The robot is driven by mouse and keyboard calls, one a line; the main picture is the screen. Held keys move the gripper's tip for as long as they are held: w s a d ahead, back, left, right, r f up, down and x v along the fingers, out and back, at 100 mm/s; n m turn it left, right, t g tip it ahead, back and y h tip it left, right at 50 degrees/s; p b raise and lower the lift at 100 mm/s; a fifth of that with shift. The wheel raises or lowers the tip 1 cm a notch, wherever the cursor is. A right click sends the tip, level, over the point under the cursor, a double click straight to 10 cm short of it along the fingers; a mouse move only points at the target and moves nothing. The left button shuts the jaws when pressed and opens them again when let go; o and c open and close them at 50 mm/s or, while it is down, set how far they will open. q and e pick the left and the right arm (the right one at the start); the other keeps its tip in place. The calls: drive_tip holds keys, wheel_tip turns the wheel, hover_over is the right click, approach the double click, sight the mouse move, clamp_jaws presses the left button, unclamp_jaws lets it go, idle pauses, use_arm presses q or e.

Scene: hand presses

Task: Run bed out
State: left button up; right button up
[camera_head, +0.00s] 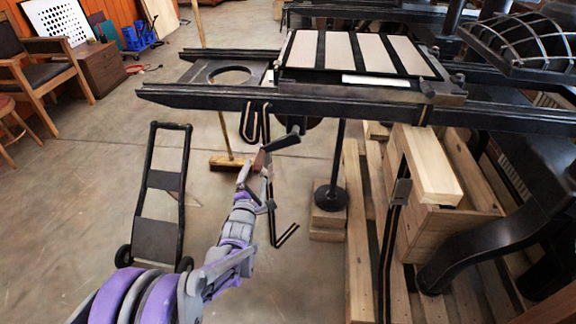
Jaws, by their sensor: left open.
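The press bed (321,52) is a flat dark slab with pale strips on it. It sits on long dark rails (200,97) in the upper middle, toward the right part of the rails that shows. A crank (284,143) hangs below the near rail, its arm slanting down to the left to a brown grip (261,159). My left gripper (257,182) is open at the grip, just below it. I cannot tell whether its fingers are around the grip or touch it. My right gripper is not in view.
A hand truck (160,203) stands left of my arm. A broom (226,162) stands behind the gripper. Wooden crates and pallets (440,225) and black press legs fill the right. A chair (40,70) stands at the far left. Floor at lower left is clear.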

use_arm(q)
drive_tip(key=shift+s+a, duration=0.15)
drive_tip(key=shift+s, duration=2.8)
drive_tip(key=s+a+f+m+g+p, duration=0.15)
drive_tip(key=s+m+g, duration=0.55)
drive_tip(key=s+m, duration=0.9)
drive_tip(key=s+a+f+m+g, duration=0.1)
drive_tip(key=s+f+m+g, duration=0.4)
drive_tip(key=s, duration=1.9)
wheel_tip(320, 180, up, 30)
drive_tip(key=w+m+p, duration=0.1)
drive_tip(key=m+p, duration=0.1)
drive_tip(key=p, duration=2.2)
drive_tip(key=shift+d+g+y+p, duration=0.25)
drive_tip(key=shift+g+y+p, duration=0.05)
drive_tip(key=shift+p, duration=0.05)
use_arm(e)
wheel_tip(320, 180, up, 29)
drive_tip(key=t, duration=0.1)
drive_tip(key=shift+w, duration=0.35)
use_arm(q)
drive_tip(key=shift+r, duration=0.1)
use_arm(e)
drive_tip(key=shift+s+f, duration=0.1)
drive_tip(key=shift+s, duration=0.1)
